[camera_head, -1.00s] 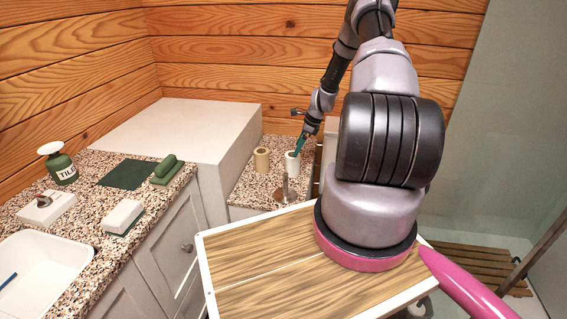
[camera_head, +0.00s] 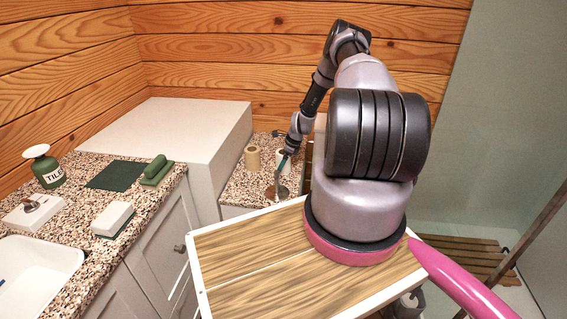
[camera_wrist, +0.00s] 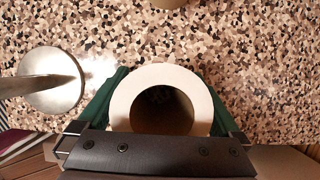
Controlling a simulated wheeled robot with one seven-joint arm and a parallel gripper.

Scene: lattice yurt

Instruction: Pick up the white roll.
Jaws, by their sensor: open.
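The white roll (camera_head: 285,163) stands upright on the speckled counter at the back, partly hidden by my gripper in the head view. In the wrist view, I look down on the white roll (camera_wrist: 121,102) and into its dark hollow core. My gripper (camera_wrist: 160,84) is open, with one green finger on the left and one on the right of the roll. The fingers lie close to its sides; I cannot tell whether they touch it. In the head view, my gripper (camera_head: 284,161) is small and reaches down at the roll.
A beige roll (camera_head: 252,158) stands just left of the white roll. A metal stand with a round base (camera_wrist: 52,100) is close to the left finger. A white block (camera_head: 180,130) rises left of this counter. The nearer counter holds a green bottle (camera_head: 47,170) and sponges.

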